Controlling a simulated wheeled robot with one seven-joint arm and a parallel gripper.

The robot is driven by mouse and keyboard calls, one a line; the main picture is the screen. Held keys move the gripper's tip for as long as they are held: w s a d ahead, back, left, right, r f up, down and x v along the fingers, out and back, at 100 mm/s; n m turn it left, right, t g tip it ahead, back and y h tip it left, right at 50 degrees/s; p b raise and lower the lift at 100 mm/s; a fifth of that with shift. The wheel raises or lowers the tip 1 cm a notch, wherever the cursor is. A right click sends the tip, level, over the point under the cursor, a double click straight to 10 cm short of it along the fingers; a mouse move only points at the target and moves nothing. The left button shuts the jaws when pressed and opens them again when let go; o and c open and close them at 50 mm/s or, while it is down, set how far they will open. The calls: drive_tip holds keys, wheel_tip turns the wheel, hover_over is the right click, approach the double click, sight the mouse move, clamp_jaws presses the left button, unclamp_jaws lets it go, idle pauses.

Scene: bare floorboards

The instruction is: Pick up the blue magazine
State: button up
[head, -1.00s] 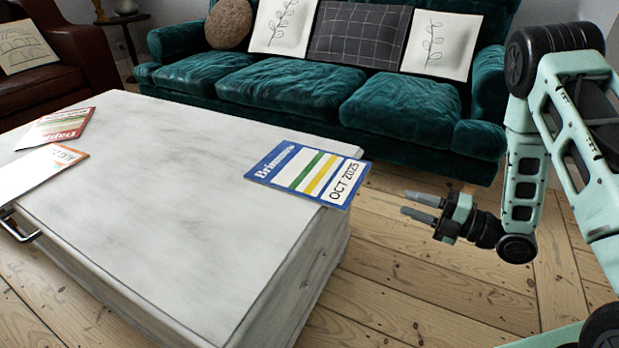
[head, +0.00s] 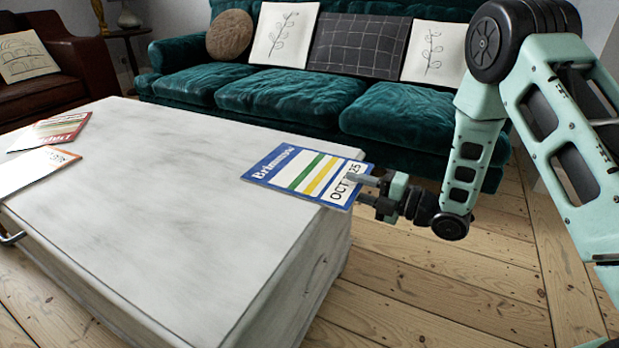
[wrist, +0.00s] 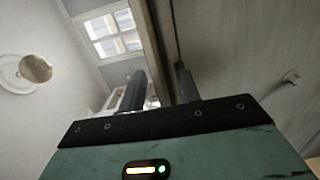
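The blue magazine (head: 296,174), with green and yellow stripes and "OCT 2025" on its cover, lies flat on the white table (head: 165,190). Its right corner sticks out past the table's edge. My gripper (head: 357,189) is at that overhanging end, coming from the right. One finger shows over the cover and hides part of the date; the other shows lower, beside the edge. In the wrist view the two fingers (wrist: 158,78) stand apart with an edge running between them. Whether either finger touches the magazine is not clear.
A red magazine (head: 52,131) and an orange-topped one (head: 35,170) lie at the table's left. A green velvet sofa (head: 290,101) stands behind the table. Bare floorboards (head: 440,290) lie free to the right.

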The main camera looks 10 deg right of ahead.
drive_tip(key=shift+w+a, duration=0.15)
clamp_jaws()
drive_tip(key=shift+r, duration=0.1)
drive_tip(key=shift+r, duration=0.1)
